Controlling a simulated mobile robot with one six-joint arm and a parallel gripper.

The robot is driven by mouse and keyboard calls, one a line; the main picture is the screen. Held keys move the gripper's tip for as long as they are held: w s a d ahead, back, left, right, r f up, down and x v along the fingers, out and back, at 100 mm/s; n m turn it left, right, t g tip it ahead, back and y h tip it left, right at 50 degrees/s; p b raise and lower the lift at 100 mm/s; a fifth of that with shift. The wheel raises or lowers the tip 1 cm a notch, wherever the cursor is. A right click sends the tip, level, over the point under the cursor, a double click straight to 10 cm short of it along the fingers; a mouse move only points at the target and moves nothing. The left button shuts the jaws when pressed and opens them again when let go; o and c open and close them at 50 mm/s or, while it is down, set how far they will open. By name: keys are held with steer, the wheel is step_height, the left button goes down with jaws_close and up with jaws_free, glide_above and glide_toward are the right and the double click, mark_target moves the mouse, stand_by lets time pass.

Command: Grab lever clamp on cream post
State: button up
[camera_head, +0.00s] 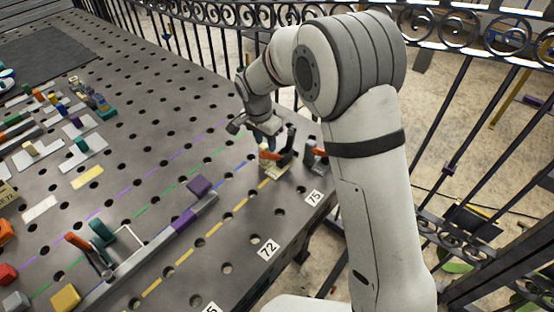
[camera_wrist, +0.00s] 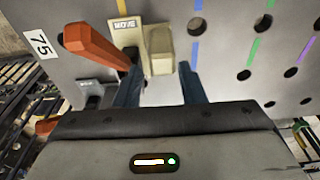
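The lever clamp (camera_head: 274,157) has an orange handle and stands near the table's right edge, close to the 75 label. In the wrist view its orange lever (camera_wrist: 96,45) slants at upper left. The cream post (camera_wrist: 159,50) stands beside it, next to a small plate marked MOVE (camera_wrist: 126,25). My gripper (camera_wrist: 161,72) is open, with one dark blue finger on each side of the post's near end. Clear gaps show beside the post, and I cannot tell the fingers' depth along it. In the head view my gripper (camera_head: 265,137) is just above the clamp, partly hiding it.
A second orange-handled clamp (camera_head: 317,152) stands close by on the right. A grey bar with a purple block (camera_head: 198,186) lies to the left. The perforated table (camera_head: 225,235) has several coloured dashed lines. A black iron railing (camera_head: 205,45) runs behind.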

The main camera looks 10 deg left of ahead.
mark_target(267, 150)
steer(key=f, duration=0.2)
steer(key=w+f+p, duration=0.1)
steer(key=f, duration=0.2)
steer(key=shift+w+d+f+p, duration=0.1)
steer(key=shift+d+f+p, duration=0.1)
steer(key=shift+f+p, duration=0.1)
steer(key=shift+c, duration=0.6)
jaws_close()
steer(key=shift+r, duration=0.1)
